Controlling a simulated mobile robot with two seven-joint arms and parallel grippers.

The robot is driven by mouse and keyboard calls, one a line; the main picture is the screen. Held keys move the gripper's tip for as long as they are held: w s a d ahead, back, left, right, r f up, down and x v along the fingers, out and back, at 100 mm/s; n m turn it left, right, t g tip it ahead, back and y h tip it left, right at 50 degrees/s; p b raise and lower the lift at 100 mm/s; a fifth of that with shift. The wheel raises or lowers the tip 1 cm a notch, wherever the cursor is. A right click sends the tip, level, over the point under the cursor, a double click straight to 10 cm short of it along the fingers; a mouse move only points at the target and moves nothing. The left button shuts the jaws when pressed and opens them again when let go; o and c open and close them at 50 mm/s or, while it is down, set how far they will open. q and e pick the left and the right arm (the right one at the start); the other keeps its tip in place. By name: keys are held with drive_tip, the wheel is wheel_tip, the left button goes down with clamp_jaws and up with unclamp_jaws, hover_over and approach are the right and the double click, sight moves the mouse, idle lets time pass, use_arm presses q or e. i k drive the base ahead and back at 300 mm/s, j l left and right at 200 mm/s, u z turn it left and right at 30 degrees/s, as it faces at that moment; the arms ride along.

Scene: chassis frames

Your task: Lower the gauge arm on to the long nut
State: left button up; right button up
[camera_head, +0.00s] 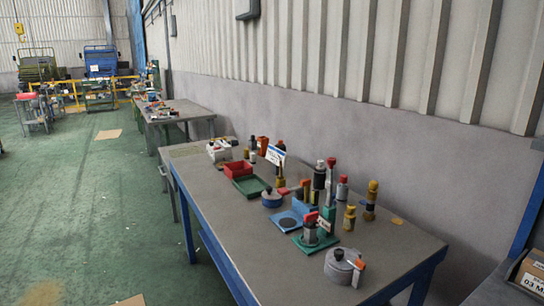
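A green base plate (325,242) lies near the front of the workbench. A grey upright piece (310,234), which looks like the long nut, stands on it. A red-tipped part (311,217) is at the top of this piece, and a small white label (323,226) is beside it. Neither of my grippers is in view.
The workbench (223,199) also holds a blue plate with a dark disc (289,219), a round grey tin (339,268), a red bin (238,168), a green tray (250,187) and several upright bottles and tools. The bench's left front is bare. A wall runs behind.

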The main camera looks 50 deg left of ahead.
sight(331, 161)
drive_tip(key=i+l+u, duration=0.1)
drive_tip(key=u, duration=0.35)
drive_tip(key=l+u, duration=0.1)
drive_tip(key=u, duration=0.35)
drive_tip(key=i+l+u, duration=0.15)
drive_tip(key=u, duration=0.35)
drive_tip(key=i+l+u, duration=0.1)
drive_tip(key=u, duration=0.25)
drive_tip(key=l+u, duration=0.45)
drive_tip(key=u, duration=0.25)
drive_tip(key=i+l, duration=0.05)
